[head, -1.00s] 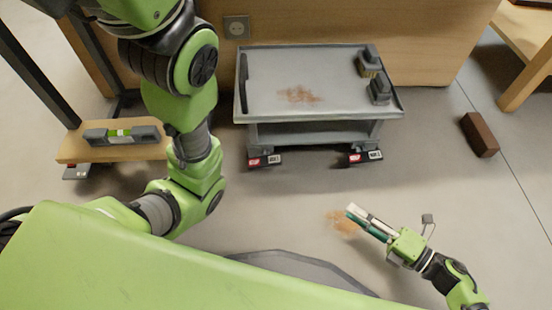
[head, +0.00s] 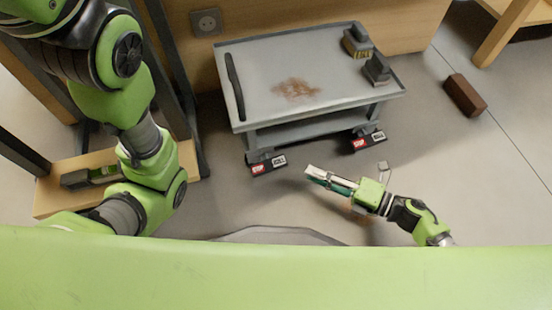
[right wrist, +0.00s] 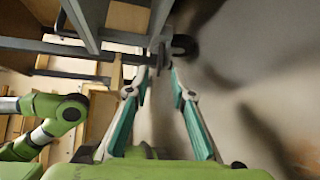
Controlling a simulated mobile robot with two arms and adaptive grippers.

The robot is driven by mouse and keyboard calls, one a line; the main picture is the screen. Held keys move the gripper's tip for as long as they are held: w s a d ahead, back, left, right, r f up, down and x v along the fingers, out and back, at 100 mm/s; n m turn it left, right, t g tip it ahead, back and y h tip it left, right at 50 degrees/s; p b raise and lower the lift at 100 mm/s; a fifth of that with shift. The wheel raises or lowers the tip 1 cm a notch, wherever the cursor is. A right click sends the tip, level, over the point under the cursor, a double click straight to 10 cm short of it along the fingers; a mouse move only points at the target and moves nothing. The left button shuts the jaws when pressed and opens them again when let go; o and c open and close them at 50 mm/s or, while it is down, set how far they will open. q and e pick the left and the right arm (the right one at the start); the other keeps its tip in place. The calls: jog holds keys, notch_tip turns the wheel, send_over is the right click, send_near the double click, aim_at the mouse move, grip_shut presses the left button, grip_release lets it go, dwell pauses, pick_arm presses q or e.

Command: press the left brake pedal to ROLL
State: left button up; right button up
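The left brake pedal (head: 268,165) is a small dark block with a red STOP label and a white ROLL label, at the cart's near left wheel. The right brake pedal (head: 367,142) looks alike and sits at the near right wheel. My right gripper (head: 309,173) is low over the floor, to the right of the left pedal and apart from it, its fingers pointing left. In the right wrist view its fingertips (right wrist: 158,73) have a gap between them, with nothing clearly held; the cart's underside shows beyond. Whether the pedal is tilted is too small to tell.
A brown brick (head: 464,95) lies on the floor at right. A wooden board (head: 60,200) with a level-like tool is at left, behind my left arm. The floor around my right gripper is clear.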

aim_at(281, 161)
jog(key=b+x, duration=0.4)
jog(key=x, duration=0.6)
jog(key=shift+f, duration=0.1)
jog(key=shift+w+a+b, duration=0.3)
jog(key=shift+a+b, duration=0.05)
jog(key=shift+a, duration=0.25)
grip_shut()
